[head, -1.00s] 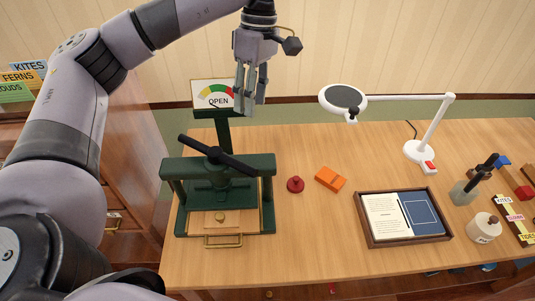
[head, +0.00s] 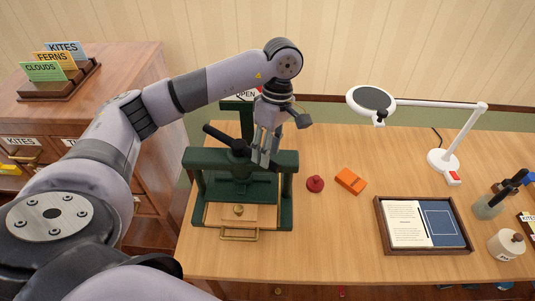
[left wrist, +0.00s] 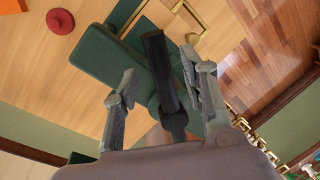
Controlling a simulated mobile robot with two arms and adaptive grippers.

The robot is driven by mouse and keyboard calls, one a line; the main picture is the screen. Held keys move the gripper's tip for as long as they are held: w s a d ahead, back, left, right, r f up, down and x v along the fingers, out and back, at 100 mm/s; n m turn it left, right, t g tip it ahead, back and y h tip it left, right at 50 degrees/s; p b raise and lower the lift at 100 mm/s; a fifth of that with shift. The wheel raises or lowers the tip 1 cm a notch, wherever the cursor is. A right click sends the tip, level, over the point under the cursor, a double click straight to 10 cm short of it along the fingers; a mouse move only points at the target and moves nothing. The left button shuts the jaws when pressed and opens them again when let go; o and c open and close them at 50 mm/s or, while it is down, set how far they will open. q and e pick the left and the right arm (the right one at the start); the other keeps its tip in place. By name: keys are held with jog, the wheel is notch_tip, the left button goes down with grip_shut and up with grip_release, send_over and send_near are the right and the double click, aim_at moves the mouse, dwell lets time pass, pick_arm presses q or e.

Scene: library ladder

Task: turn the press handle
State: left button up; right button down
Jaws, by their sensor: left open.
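The green press (head: 287,163) stands on the left part of the desk, with its black bar handle (head: 217,134) across the top. The handle's left end is bare; its right end is partly hidden by my gripper. My left gripper (head: 265,162) is open and lowered from above at that right end. In the left wrist view, the black handle (left wrist: 158,62) lies between the two spread fingers of my left gripper (left wrist: 163,84), with gaps visible on both sides. My right gripper is not in view.
A red knob (head: 315,184) and an orange block (head: 351,181) lie right of the press. A framed tray (head: 384,240), a white lamp (head: 463,135) and a jar (head: 506,244) stand farther right. A wooden cabinet (head: 120,75) stands left.

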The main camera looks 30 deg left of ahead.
pick_arm(q)
jog(key=shift+s+f, duration=0.15)
jog(key=shift+f, duration=0.9)
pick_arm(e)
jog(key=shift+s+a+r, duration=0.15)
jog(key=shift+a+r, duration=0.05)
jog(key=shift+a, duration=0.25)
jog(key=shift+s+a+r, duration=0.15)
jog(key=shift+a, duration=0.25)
pick_arm(q)
jog(key=shift+c, duration=0.5)
grip_shut()
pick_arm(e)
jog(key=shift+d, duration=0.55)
